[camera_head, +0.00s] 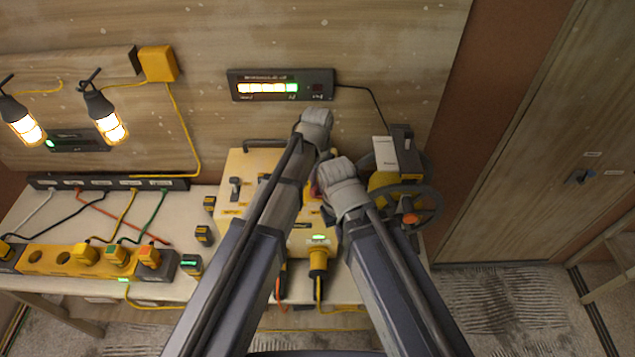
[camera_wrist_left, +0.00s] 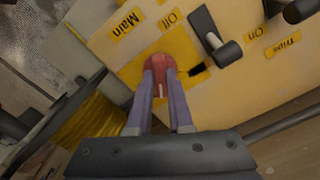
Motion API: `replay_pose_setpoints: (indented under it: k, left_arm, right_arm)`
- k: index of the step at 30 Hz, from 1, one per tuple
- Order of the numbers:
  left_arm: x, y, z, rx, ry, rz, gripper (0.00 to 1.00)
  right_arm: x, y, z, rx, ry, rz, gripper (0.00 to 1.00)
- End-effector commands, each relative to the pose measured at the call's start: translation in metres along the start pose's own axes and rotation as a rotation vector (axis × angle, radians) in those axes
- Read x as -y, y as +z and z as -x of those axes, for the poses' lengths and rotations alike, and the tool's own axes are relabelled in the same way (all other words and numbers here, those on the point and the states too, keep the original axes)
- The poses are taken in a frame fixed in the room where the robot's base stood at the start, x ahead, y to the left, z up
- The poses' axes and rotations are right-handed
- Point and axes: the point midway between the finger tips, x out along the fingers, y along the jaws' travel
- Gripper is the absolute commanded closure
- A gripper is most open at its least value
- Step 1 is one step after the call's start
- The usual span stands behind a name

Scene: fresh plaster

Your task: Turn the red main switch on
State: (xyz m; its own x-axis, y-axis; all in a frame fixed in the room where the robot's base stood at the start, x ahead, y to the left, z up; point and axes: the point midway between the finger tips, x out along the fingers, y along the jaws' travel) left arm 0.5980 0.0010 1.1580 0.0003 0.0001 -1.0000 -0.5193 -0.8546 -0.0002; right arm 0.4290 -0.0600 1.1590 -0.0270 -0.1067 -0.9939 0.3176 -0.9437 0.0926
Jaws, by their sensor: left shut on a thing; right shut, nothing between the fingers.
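The red main switch (camera_wrist_left: 160,66) is a round red knob on a yellow patch of the cream panel, beside the labels "Main" (camera_wrist_left: 127,22) and "Off" (camera_wrist_left: 168,19). My left gripper (camera_wrist_left: 161,88) is shut on the knob, one finger on each side. A small white mark shows on the knob between the fingers; which setting it points to I cannot tell. In the head view my left gripper (camera_head: 316,122) is over the yellow-and-cream box (camera_head: 238,165), its fingertips hidden. My right gripper (camera_head: 338,180) is shut and empty, close to the left arm, and hides part of the box.
A yellow cable reel with a dark handwheel (camera_head: 432,205) stands right of the box. A lit display bar (camera_head: 280,87) hangs on the wall. Yellow sockets (camera_head: 60,260) lie along the bench's left.

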Motion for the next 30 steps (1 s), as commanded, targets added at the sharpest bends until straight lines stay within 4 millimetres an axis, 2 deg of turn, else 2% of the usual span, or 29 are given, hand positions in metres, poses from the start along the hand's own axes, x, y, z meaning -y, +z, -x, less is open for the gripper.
replay_pose_setpoints:
  k: [12,30]
  left_arm:
    - [-0.0003,0.0006,-0.0003,0.001,0.001,-0.212,1.0]
    - [-0.0004,0.0007,-0.0003,0.001,0.001,-0.257,1.0]
  right_arm:
    - [0.0,0.0,-0.0003,0.0,0.0,0.0,1.0]
    - [0.0,0.0,-0.0003,0.0,0.0,0.0,1.0]
